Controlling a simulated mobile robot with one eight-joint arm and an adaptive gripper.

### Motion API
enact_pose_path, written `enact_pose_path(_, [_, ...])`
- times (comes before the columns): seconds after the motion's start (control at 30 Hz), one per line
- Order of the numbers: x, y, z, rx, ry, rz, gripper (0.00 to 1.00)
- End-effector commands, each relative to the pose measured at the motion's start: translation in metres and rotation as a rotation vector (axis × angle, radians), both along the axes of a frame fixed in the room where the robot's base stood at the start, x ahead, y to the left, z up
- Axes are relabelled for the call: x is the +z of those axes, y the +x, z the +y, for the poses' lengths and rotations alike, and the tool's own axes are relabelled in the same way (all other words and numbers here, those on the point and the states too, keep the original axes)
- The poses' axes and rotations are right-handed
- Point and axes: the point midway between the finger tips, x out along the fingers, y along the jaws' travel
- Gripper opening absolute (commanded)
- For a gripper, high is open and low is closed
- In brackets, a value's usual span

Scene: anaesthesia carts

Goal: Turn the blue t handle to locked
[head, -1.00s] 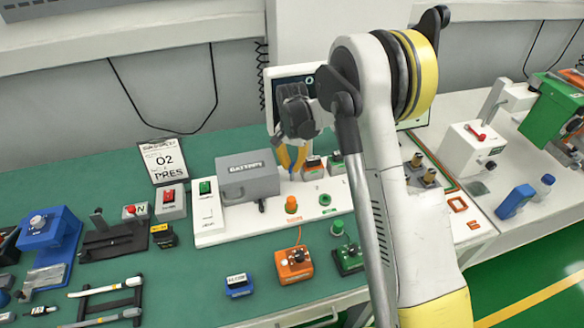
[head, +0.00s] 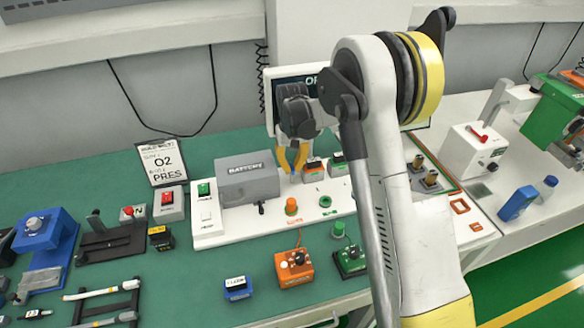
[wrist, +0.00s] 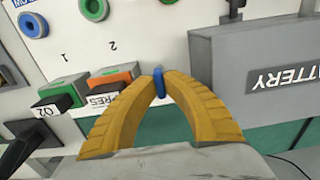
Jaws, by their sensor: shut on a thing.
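My gripper (head: 292,170) has yellow fingers and points down at the white panel (head: 238,226), just right of the grey BATTERY box. In the wrist view my gripper (wrist: 158,75) has its fingertips closed on the blue t handle (wrist: 159,84). Only a narrow upright blue piece of the handle shows between the tips. The rest is hidden by the fingers, so I cannot read its angle or any locked mark.
The BATTERY box (head: 246,180) stands close beside my fingers, left in the head view. Black-topped orange (head: 313,170) and green (head: 337,165) blocks sit close on the other side.

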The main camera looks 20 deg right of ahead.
Motion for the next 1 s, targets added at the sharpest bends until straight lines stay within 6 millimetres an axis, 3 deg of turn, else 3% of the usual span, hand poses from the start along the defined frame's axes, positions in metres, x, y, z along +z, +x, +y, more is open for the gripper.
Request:
enact_pose_path(0.47, [0.000,0.000,0.000,0.015,0.000,0.001,0.00])
enact_pose_path(0.57, [0.000,0.000,0.000,0.015,0.000,0.001,0.31])
enact_pose_path(0.87, [0.001,0.000,0.000,0.015,0.000,0.000,0.32])
enact_pose_path(1.0, [0.012,0.000,0.000,0.015,0.000,0.000,0.32])
